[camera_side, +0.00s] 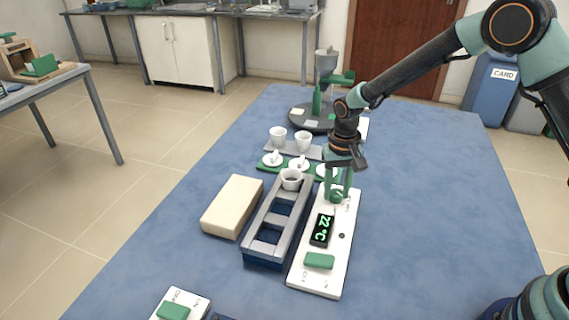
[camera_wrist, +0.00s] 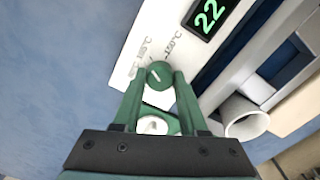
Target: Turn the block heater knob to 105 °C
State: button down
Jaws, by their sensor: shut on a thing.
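The block heater has a white control panel (camera_side: 336,262) with a lit display (camera_side: 321,230) that reads 22 °C in green. The display also shows in the wrist view (camera_wrist: 208,16). The round green knob (camera_wrist: 160,75) has a pale pointer line and stands at the far end of the panel, with printed temperature marks around it. My gripper (camera_side: 337,196) points down at the panel's far end, its green fingers on either side of the knob. In the wrist view my gripper (camera_wrist: 160,82) is shut on the knob. The side view mostly hides the knob behind the fingers.
The heater's metal rack (camera_side: 270,247) stands left of the panel, with a white crucible (camera_side: 291,179) in its far slot. A cream block (camera_side: 232,206) lies farther left. Crucibles and lids stand behind on a grey tray (camera_side: 315,152) and green strip. The blue table is clear to the right.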

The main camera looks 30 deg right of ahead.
aim_at(337, 192)
jog(key=shift+c, duration=2.2)
grip_release()
notch_tip(337, 192, up, 12)
jog(key=shift+r, duration=0.15)
jog(key=s+d+r+n+t, duration=0.2)
jog(key=s+d+r, duration=0.2)
jog(key=s, duration=0.4)
jog(key=s+d+r+n+t, duration=0.2)
jog(key=s+d+r+t, duration=0.1)
jog(key=s+r, duration=0.3)
jog(key=s+d, duration=0.1)
jog(key=s, duration=0.1)
jog(key=shift+s+d+t, duration=0.15)
jog(key=shift+s+t, duration=0.15)
jog(key=shift+s, duration=0.1)
